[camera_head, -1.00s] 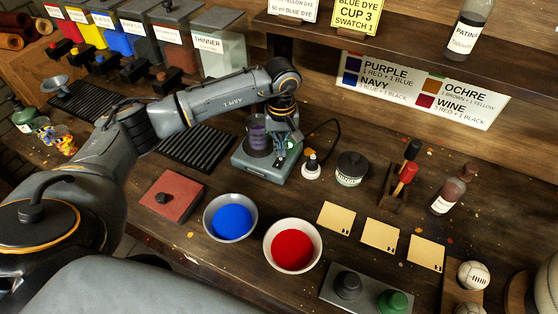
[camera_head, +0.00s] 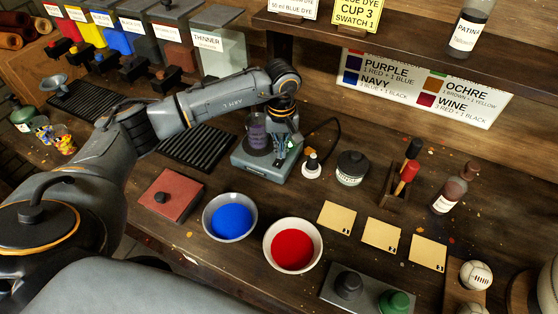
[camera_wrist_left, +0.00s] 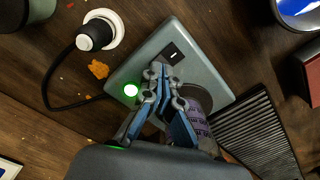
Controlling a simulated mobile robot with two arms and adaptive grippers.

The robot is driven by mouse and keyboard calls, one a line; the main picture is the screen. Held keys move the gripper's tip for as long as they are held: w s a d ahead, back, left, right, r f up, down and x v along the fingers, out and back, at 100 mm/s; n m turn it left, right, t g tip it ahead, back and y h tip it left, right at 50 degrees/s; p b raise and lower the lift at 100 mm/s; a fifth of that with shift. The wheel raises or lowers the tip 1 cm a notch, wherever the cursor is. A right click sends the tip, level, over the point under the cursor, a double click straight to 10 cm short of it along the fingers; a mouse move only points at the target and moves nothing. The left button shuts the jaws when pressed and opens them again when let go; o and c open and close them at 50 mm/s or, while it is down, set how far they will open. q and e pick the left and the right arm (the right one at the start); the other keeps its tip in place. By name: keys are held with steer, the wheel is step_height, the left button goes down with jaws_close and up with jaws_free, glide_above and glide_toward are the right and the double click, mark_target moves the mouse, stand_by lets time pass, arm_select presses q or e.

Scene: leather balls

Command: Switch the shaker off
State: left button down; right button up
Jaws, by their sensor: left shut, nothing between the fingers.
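The shaker (camera_head: 266,163) is a grey-green box on the bench, with a purple-filled cup (camera_head: 257,132) standing on its round platform. In the left wrist view the shaker (camera_wrist_left: 205,66) shows a black switch (camera_wrist_left: 173,52) and a lit green light (camera_wrist_left: 131,90) on its top. My left gripper (camera_head: 281,158) is over the right side of the shaker, pointing down, shut and empty. In the left wrist view its fingertips (camera_wrist_left: 157,72) are close beside the switch; I cannot tell whether they touch the shaker. The fingers partly hide the cup (camera_wrist_left: 195,127). My right gripper is not in view.
A white-based plug (camera_head: 312,165) with a black cable stands right of the shaker, and a dark jar (camera_head: 351,168) beyond it. A blue bowl (camera_head: 230,217) and a red bowl (camera_head: 292,245) sit in front. A ribbed black rack (camera_head: 197,147) lies to the left.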

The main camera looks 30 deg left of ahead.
arm_select(q)
steer(key=shift+f+b, duration=0.55)
steer(key=shift+f, duration=0.05)
steer(key=shift+r, duration=0.2)
steer(key=shift+r+p, duration=1.6)
steer(key=shift+r, duration=1.8)
steer(key=shift+f, duration=0.1)
